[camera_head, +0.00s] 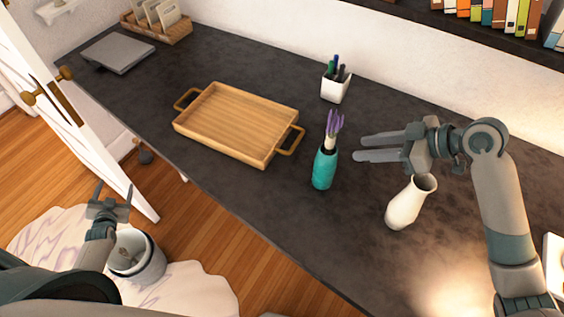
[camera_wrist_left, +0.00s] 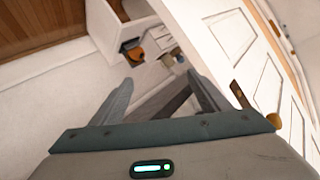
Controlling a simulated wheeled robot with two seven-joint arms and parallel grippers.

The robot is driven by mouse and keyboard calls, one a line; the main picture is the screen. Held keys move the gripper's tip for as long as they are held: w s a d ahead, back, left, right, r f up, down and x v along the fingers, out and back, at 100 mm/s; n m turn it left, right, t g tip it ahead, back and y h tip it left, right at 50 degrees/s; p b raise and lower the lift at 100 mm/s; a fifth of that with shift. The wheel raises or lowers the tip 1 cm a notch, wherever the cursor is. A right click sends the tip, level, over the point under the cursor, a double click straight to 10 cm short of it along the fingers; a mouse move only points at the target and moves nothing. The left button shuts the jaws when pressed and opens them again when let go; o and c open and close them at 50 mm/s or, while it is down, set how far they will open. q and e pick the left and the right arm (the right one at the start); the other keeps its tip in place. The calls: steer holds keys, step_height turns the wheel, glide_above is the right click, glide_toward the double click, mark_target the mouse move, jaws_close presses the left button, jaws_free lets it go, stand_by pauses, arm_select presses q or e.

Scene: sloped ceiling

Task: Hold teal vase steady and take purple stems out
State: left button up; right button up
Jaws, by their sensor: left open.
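The teal vase (camera_head: 323,170) stands upright on the dark desk, right of the wooden tray. Purple stems (camera_head: 334,125) stick up out of its neck. My right gripper (camera_head: 360,147) is to the right of the vase and apart from it, its two fingers pointing left with an empty gap between them. My left gripper (camera_head: 114,185) is open and empty, away from the desk at the lower left, above the floor. Its open fingers also show in the left wrist view (camera_wrist_left: 160,78). Neither gripper touches the vase or stems.
A white vase (camera_head: 406,206) stands below my right gripper. A wooden tray (camera_head: 272,152) with handles lies left of the teal vase, and a white pen cup (camera_head: 335,88) stands behind. A laptop (camera_head: 117,53) and file box (camera_head: 160,32) are at the far left.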

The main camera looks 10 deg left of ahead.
arm_select(q)
steer(key=w+r+t, duration=0.4)
steer(key=w+r, duration=0.7)
steer(key=r, duration=0.5)
steer(key=w+d+r+m+h, duration=0.25)
steer(key=w+d+r, duration=0.2)
steer(key=d, duration=0.45)
steer(key=w+d+r+m+t+h, duration=0.1)
steer(key=w+d+r+h, duration=0.3)
steer(key=d, duration=0.5)
steer(key=w+d+r+m+h, duration=0.2)
steer(key=w+d+r+h, duration=0.15)
steer(key=w+d, duration=0.4)
steer(key=s+d+r+m+g+h, duration=0.1)
steer(key=s+d+m+g+h, duration=0.15)
steer(key=d, duration=0.95)
steer(key=s+d+r+m+g+h, duration=0.15)
steer(key=s+d+h, duration=0.25)
steer(key=d, duration=0.7)
steer(key=s+d+f+m+g+h, duration=0.1)
steer(key=s+d+f+g, duration=0.1)
steer(key=s+d, duration=0.3)
steer(key=s+d+f+m+g+h, duration=0.1)
steer(key=s+d+f+g, duration=0.2)
steer(key=s, duration=0.6)
steer(key=shift+s+d+f+g, duration=0.25)
steer(key=shift+d+g, duration=0.55)
steer(key=shift+d, duration=0.35)
